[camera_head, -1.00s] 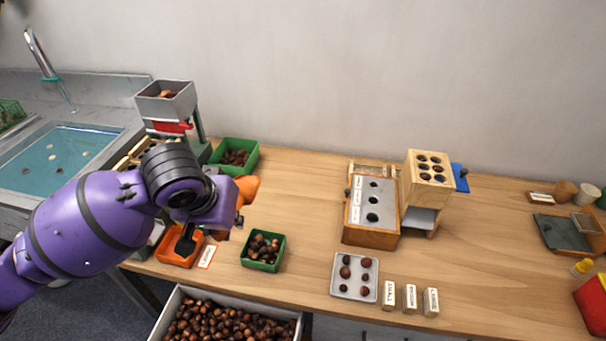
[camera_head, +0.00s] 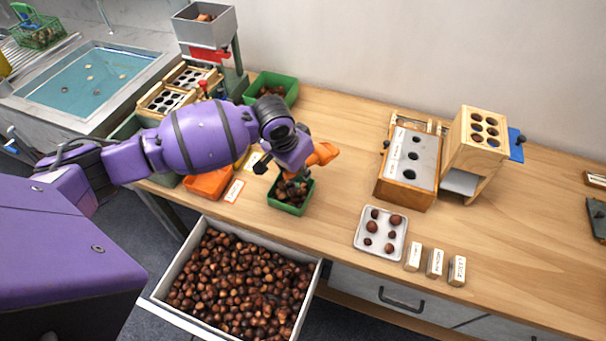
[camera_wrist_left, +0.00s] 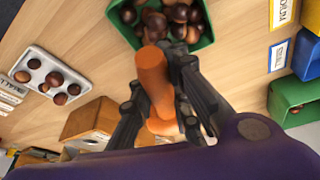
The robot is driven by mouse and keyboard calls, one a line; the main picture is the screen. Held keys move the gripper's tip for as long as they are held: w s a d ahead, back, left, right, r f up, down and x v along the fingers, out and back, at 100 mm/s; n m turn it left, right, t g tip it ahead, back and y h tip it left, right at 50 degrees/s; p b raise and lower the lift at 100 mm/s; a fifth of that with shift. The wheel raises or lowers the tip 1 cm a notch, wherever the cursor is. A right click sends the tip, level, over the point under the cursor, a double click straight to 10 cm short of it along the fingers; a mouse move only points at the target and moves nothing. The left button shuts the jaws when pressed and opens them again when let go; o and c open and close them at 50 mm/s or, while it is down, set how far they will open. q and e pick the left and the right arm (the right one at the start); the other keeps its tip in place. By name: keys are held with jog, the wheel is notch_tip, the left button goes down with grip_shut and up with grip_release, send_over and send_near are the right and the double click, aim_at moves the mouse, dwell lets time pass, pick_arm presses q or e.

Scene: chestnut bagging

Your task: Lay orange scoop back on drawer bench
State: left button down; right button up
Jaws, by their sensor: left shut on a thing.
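The orange scoop (camera_head: 322,153) is held by my left gripper (camera_head: 298,168) above the wooden drawer bench (camera_head: 335,215). In the left wrist view, the fingers of my left gripper (camera_wrist_left: 158,88) are shut on the orange scoop (camera_wrist_left: 153,72). Its end points toward a green tray of chestnuts (camera_wrist_left: 203,38). In the head view, the gripper is over or just behind this green tray (camera_head: 290,206), and the arm hides part of the scoop. My right gripper is out of view.
An open drawer full of chestnuts (camera_head: 240,285) juts out at the front. An orange tray (camera_head: 208,184) is left of the green tray. A grey tray with chestnuts (camera_head: 381,233), label blocks (camera_head: 436,263) and a wooden sorter box (camera_head: 408,168) stand right. Bench between green and grey trays is clear.

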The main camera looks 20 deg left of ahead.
aim_at(303, 183)
pick_arm(q)
jog(key=shift+w+a+f, duration=0.25)
jog(key=shift+w+f, duration=0.6)
jog(key=shift+f, duration=0.25)
jog(key=shift+w+a+f, duration=0.15)
jog(key=shift+w+f, duration=0.2)
notch_tip(303, 183, down, 3)
jog(key=shift+f+b, duration=0.1)
jog(key=shift+b, duration=0.3)
jog(key=shift+s+f, duration=0.3)
jog(key=shift+s, duration=0.1)
jog(key=shift+f, duration=0.8)
jog(key=c, duration=1.8)
grip_release()
jog(key=shift+w+a, duration=0.15)
jog(key=shift+c, duration=0.2)
jog(key=shift+o, duration=1)
jog(key=shift+w+r, duration=0.2)
jog(key=shift+r, duration=0.1)
jog(key=shift+r, duration=0.2)
